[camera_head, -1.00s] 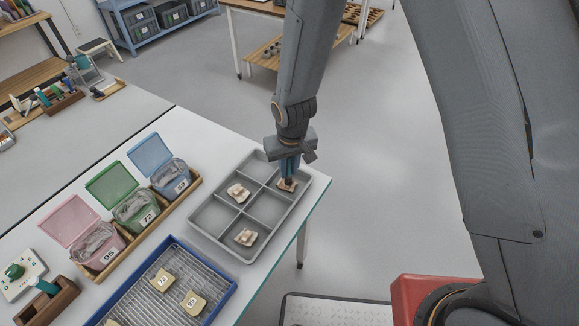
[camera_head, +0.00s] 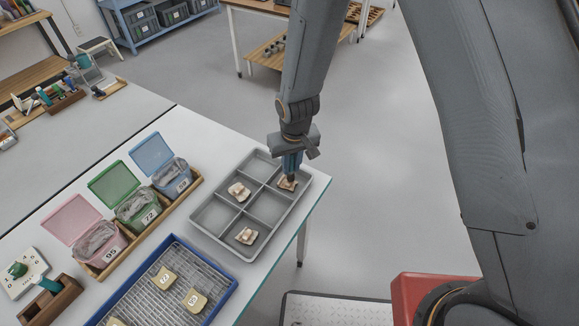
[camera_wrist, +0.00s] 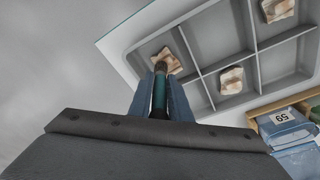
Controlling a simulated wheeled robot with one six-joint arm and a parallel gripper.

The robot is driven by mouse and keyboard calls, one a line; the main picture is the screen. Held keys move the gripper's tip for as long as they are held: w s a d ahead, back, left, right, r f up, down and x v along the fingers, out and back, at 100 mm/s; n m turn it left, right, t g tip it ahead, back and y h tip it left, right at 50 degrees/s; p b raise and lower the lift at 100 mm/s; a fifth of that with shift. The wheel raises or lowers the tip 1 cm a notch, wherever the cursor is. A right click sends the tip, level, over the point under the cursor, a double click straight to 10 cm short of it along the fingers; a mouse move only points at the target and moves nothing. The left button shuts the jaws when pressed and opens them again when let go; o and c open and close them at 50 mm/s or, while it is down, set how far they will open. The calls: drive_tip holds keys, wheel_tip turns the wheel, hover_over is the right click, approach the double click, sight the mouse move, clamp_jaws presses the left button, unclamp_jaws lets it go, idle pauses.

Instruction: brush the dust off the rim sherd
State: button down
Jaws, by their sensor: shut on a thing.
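My gripper (camera_head: 291,163) is shut on a brush with a teal handle (camera_wrist: 159,95) and a dark tip, pointing down. The brush tip is at a beige, brown-edged sherd (camera_head: 287,183) in the right-hand back compartment of the grey divided tray (camera_head: 216,240). This sherd also shows in the wrist view (camera_wrist: 168,61), just beyond the brush tip, which hides part of it. I cannot tell whether the tip touches it. Two more pale sherds lie in other compartments, one at the left (camera_head: 238,191) and one nearer the front (camera_head: 246,236).
Left of the tray, a wooden rack holds pink (camera_head: 100,245), green (camera_head: 137,207) and blue (camera_head: 172,177) tubs with open lids. A blue-rimmed rack (camera_head: 221,303) with numbered tan pieces lies in front. The table's right edge is close to the tray.

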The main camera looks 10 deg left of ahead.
drive_tip(key=shift+s+a, duration=0.35)
drive_tip(key=shift+s, duration=0.4)
drive_tip(key=shift+w+d+p, duration=0.35)
drive_tip(key=shift+w, duration=0.5)
drive_tip(key=shift+s+a, duration=0.35)
drive_tip(key=shift+s, duration=0.45)
drive_tip(key=shift+w+d, duration=0.35)
drive_tip(key=shift+w, duration=0.4)
drive_tip(key=shift+s+a+p, duration=0.35)
drive_tip(key=shift+s+p, duration=0.1)
drive_tip(key=shift+s, duration=0.35)
drive_tip(key=shift+w+d, duration=0.35)
drive_tip(key=shift+w, duration=0.45)
drive_tip(key=shift+s+a, duration=0.3)
drive_tip(key=shift+s, duration=0.55)
drive_tip(key=shift+w+d+p, duration=0.3)
drive_tip(key=shift+w+p, duration=0.2)
drive_tip(key=shift+w, duration=0.4)
